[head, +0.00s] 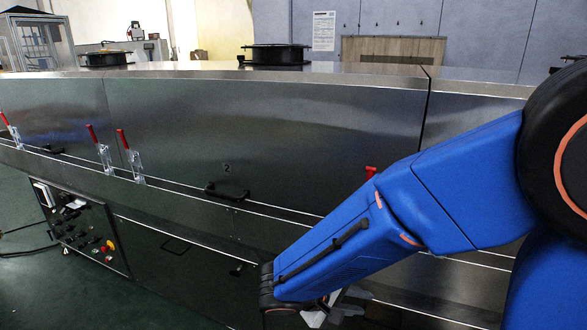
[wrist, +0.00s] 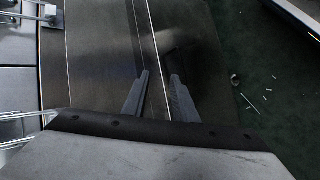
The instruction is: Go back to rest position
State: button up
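My gripper (wrist: 160,76) shows in the wrist view with its two grey fingers apart and nothing between them. In the head view only pale parts of it show at the bottom edge, partly hidden by my blue arm. The arm reaches from the right down to the lower middle, in front of the steel tunnel dryer (head: 270,120). I cannot tell how close the gripper is to the dryer's front.
Red-handled clamps (head: 132,155) and a black handle (head: 226,191) sit along the dryer's front. A control panel (head: 82,225) with a red button is at lower left. Green floor (head: 40,285) is free at left. Black round fittings (head: 274,55) stand on top.

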jog(key=s+d+r+m+y, duration=0.6)
jog(key=s+d+r+y, duration=0.3)
jog(key=s+d, duration=0.4)
jog(key=shift+r+y, duration=0.4)
jog(key=shift+r, duration=0.4)
jog(key=shift+s, duration=0.1)
dwell(0.3)
